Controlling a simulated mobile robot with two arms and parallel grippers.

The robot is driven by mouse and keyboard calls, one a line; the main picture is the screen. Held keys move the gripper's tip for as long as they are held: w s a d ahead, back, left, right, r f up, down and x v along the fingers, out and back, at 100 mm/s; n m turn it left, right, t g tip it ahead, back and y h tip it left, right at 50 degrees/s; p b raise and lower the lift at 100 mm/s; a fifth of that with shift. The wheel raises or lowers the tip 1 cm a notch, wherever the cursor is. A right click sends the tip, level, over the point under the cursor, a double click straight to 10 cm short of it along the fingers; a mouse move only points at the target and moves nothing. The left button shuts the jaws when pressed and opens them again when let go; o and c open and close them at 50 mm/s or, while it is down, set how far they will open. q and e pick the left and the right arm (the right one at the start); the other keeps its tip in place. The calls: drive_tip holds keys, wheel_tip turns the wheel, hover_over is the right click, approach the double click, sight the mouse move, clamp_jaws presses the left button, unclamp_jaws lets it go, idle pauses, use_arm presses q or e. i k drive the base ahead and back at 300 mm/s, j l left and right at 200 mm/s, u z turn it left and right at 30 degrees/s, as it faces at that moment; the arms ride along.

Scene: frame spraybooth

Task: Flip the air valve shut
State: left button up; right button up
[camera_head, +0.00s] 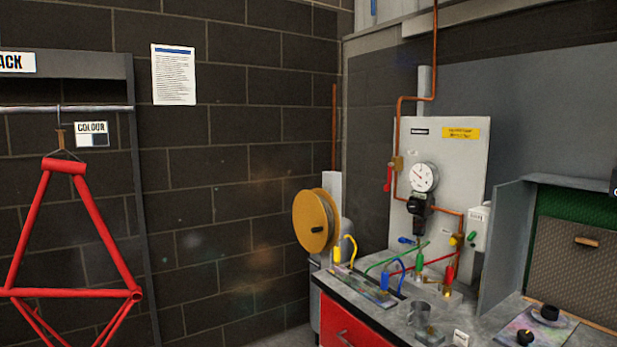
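An air valve with a brass body (397,163) sits on the copper pipe at the left edge of the grey wall panel. Its red lever (387,180) hangs down, roughly in line with the vertical pipe run. A round white gauge (424,177) and a dark regulator (419,207) are mounted to the right of the valve. Nothing covers the lever. Neither of my grippers is in view.
A workbench (400,313) with a red drawer (345,335) stands below the panel, holding coloured fittings, hoses and a metal cup (418,312). A yellow hose reel (315,221) is left of it. A red bike frame (68,240) hangs from a rail at left.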

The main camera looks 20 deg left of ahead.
sight(387, 186)
drive_tip(key=u, duration=0.25)
drive_tip(key=i+j+u, duration=0.15)
drive_tip(key=i+j, duration=0.35)
drive_tip(key=i+j+u, duration=0.1)
drive_tip(key=i+j, duration=0.45)
drive_tip(key=i+j+u, duration=0.15)
drive_tip(key=i+j, duration=0.35)
drive_tip(key=i+j+u, duration=0.1)
drive_tip(key=i+j, duration=0.25)
drive_tip(key=i, duration=0.3)
